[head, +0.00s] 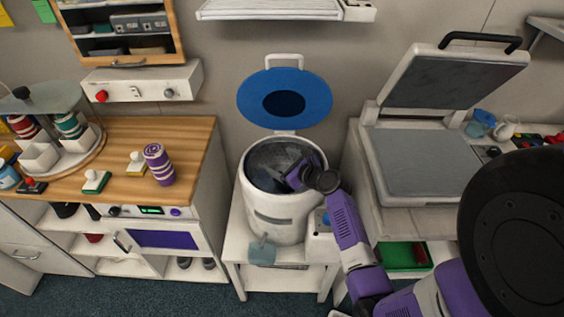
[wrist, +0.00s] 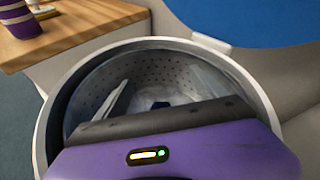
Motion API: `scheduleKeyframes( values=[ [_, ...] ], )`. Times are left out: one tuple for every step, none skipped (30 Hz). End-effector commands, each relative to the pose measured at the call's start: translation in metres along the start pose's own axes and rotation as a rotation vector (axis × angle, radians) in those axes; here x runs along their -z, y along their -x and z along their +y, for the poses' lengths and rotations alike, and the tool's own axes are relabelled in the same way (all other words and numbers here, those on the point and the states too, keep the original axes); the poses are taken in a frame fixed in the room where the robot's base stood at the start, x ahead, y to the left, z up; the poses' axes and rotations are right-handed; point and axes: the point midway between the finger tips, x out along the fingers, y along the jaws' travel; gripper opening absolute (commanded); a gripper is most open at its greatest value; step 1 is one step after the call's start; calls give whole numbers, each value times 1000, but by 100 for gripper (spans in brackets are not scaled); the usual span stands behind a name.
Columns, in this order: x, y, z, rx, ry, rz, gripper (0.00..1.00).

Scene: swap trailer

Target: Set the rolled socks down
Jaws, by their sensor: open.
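My gripper (wrist: 160,96) is inside the white top-loading drum washer (head: 278,217); its two fingers show wide apart in the wrist view. In the head view my gripper (head: 294,178) is partly hidden by my own wrist. A small dark blue item (wrist: 160,105) shows low between the fingers, at the drum bottom; I cannot tell whether it is the rolled socks or part of the drum. No socks can be clearly made out elsewhere. The washer's blue round lid (head: 310,100) stands open behind it.
A wooden counter (head: 200,135) at left holds a purple striped cylinder (head: 158,165) and a carousel (head: 70,150). A grey press (head: 425,160) with a raised lid stands at right. The drum's perforated wall (wrist: 150,75) closely surrounds my gripper.

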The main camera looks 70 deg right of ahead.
Motion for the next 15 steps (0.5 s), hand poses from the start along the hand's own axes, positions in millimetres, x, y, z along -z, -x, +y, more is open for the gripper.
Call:
scheduleKeyframes(
  values=[
    [0, 0, 0, 0, 0, 0, 81],
    [0, 0, 0, 0, 0, 0, 81],
    [-1, 0, 0, 0, 0, 0, 81],
    [-3, 1, -1, 0, 0, 0, 81],
    [-4, 2, -1, 0, 0, 0, 81],
    [-8, 3, -2, 0, 0, 0, 81],
    [-11, 4, -3, 0, 0, 0, 81],
    [-14, 6, -4, 0, 0, 0, 81],
    [-19, 8, -5, 0, 0, -1, 81],
    [-23, 9, -6, 0, 0, -1, 81],
    [-27, 11, -7, 0, 0, -1, 81],
    [-31, 12, -8, -1, 0, -1, 81],
    [-35, 14, -9, -1, 0, -1, 81],
    [-38, 15, -10, -1, 0, -1, 81],
    [-42, 17, -11, 0, 0, -1, 81]
  ],
)
